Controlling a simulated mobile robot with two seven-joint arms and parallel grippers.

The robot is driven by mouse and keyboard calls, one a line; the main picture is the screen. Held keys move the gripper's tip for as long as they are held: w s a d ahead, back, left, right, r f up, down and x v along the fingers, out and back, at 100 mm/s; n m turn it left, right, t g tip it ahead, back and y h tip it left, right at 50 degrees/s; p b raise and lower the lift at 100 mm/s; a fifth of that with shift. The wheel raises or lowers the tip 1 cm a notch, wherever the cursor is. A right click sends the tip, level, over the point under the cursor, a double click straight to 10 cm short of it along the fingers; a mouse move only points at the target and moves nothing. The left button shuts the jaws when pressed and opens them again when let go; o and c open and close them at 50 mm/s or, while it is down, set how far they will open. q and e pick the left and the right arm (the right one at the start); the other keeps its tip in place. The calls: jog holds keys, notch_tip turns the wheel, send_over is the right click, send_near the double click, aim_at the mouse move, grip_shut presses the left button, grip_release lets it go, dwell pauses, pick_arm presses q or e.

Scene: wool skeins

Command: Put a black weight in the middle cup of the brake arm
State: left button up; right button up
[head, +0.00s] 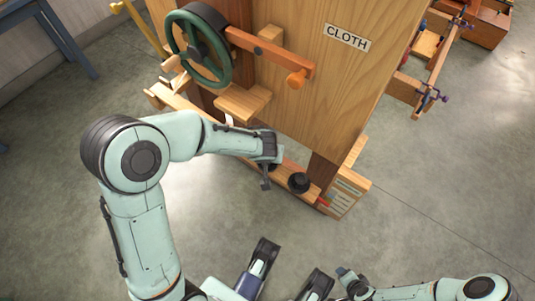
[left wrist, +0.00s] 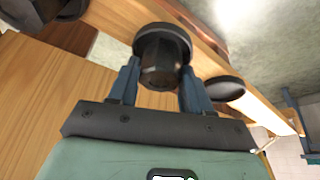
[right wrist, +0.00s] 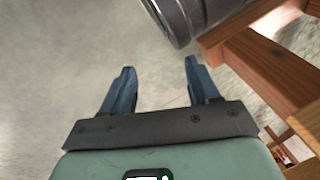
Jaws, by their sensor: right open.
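The brake arm (head: 170,97) is a wooden bar low along the front of the wooden frame. A black weight (head: 299,182) stands near its right end; it also shows at the top left of the left wrist view (left wrist: 62,8). My left gripper (head: 267,172) is over the bar just left of that weight. In the left wrist view its fingers close on the knob of another black weight (left wrist: 160,65), at the middle cup. Whether this weight is fully seated is hidden. A flat black cup (left wrist: 224,88) beside it looks empty. My right gripper (right wrist: 160,75) is open and empty.
A green handwheel (head: 222,72) and a lever with an orange knob (head: 297,78) stick out above the brake arm. A metal cylinder (right wrist: 185,15) and wooden beams (right wrist: 265,65) are near my right gripper.

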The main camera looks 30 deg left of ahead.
pick_arm(q)
jog(key=o, duration=0.3)
jog(key=p+v, duration=0.3)
jog(key=v, duration=1)
jog(key=shift+s+r+p, duration=0.1)
jog(key=shift+r+p, duration=0.1)
jog(key=shift+p, duration=0.2)
pick_arm(e)
jog(key=s+a+r+g, duration=0.1)
jog(key=s+a+r, duration=0.1)
jog(key=s+r, duration=0.2)
jog(key=shift+y, duration=0.4)
jog(key=shift+r, duration=0.1)
